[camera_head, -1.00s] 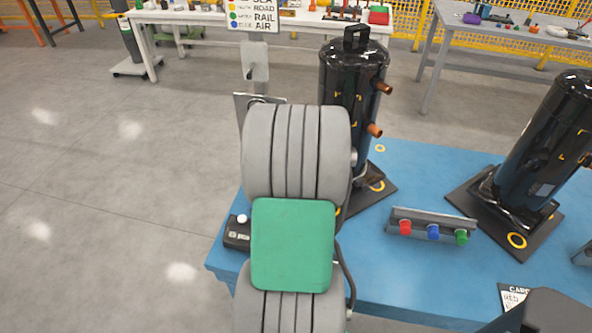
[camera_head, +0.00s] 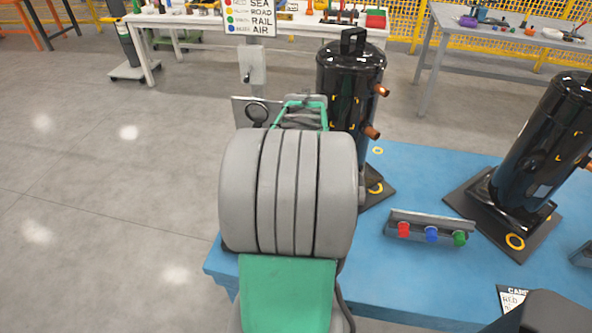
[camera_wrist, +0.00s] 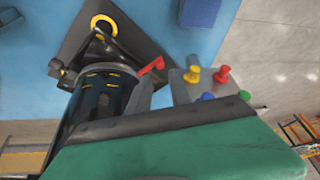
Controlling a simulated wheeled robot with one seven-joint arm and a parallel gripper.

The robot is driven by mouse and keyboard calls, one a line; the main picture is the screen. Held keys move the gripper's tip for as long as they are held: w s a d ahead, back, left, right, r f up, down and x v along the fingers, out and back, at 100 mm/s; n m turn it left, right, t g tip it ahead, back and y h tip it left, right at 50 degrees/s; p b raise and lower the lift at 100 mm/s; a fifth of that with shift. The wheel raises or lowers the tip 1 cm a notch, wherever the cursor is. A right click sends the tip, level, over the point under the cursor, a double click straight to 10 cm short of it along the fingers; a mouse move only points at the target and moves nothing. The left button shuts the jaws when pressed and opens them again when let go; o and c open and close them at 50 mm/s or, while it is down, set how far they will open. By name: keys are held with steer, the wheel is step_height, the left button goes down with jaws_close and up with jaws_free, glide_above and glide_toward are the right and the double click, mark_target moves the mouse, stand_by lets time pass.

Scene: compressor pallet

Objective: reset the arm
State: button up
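My arm's grey ribbed links and green covers rise through the middle of the head view and hide much of what lies beyond. A green frame of my gripper (camera_head: 302,112) shows past the grey link, in front of the near black compressor (camera_head: 350,85). The wrist view shows a green and black body of mine along the bottom (camera_wrist: 175,145). Grey parts stick up from it, and I cannot make out a clear pair of fingertips or a gap. I see nothing that is clearly held.
A second black compressor (camera_head: 545,140) stands tilted in the picture on the blue pallet top (camera_head: 390,275). A grey rack (camera_head: 430,215) holds red, blue and green knobs. A grey post box (camera_head: 252,68) stands behind my arm. Bare floor (camera_head: 100,220) lies to the left.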

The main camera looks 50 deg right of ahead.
steer(key=shift+s+r, duration=0.1)
stand_by(0.3)
steer(key=s+a+f+m+g+y, duration=0.1)
steer(key=s+a+f+g+y, duration=0.15)
steer(key=s+a+f, duration=0.4)
steer(key=w+a+r+n+p, duration=0.1)
steer(key=w+a+r+n, duration=0.2)
steer(key=a, duration=0.7)
steer(key=w+a+r+n+t+p, duration=0.1)
steer(key=a+r+n, duration=0.3)
steer(key=a, duration=0.7)
steer(key=w+a+r+n+t+p, duration=0.1)
steer(key=w+a+r+n, duration=0.3)
steer(key=a, duration=0.7)
step_height(320, 180, up, 2)
steer(key=shift+w+r+y+p, duration=0.1)
steer(key=shift+w+y+p, duration=0.2)
steer(key=shift+y, duration=0.15)
